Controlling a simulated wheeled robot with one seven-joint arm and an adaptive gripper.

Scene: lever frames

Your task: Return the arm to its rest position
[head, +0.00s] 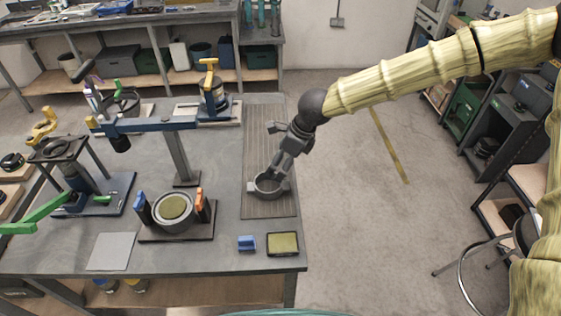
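My gripper (279,171) reaches down and to the left over the ribbed dark mat (257,134) at the right side of the workbench. Its fingertips are at the rim of a grey ring-shaped dish (268,192) on the mat. I cannot tell whether the fingers grip the rim or only stand over it, as the finger gap is too small to make out. My arm, in a yellowish ribbed cover, stretches from the upper right of the head view down to the bench.
On the bench (225,260) are a blue lever frame (150,124), a round fixture with blue and orange clamps (173,208), a green-handled frame (70,190) and a yellow-topped press (211,88). Shelving (497,125) and a stool (525,235) stand right. Floor between is clear.

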